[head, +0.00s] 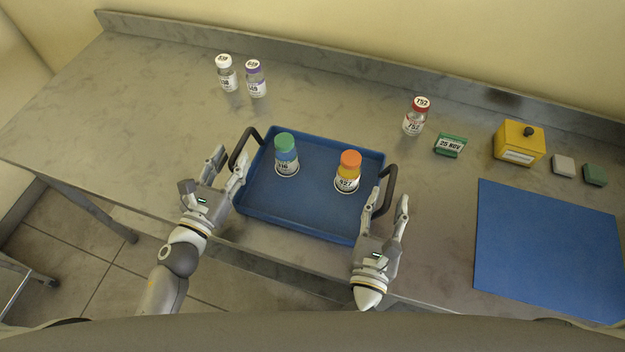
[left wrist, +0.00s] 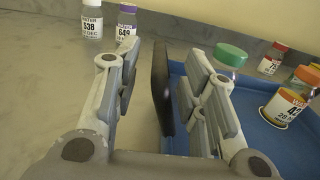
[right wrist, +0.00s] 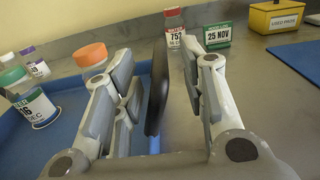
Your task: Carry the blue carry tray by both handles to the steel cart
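The blue carry tray (head: 305,212) lies on the steel bench with a black handle at each end. A green-capped bottle (head: 286,158) and an orange-capped bottle (head: 347,172) stand upright in it. My left gripper (head: 228,164) is open at the tray's left end. In the left wrist view the left handle (left wrist: 162,85) stands between its fingers, with gaps visible. My right gripper (head: 387,205) is open at the right end. In the right wrist view the right handle (right wrist: 157,85) stands between its fingers. The steel cart is not clearly identifiable.
Two white-labelled bottles (head: 226,73) (head: 256,79) stand behind the tray at left. A red-capped bottle (head: 415,117), a green date block (head: 450,145) and a yellow box (head: 519,143) stand to the right. A blue mat (head: 548,250) lies at front right. The bench left of the tray is clear.

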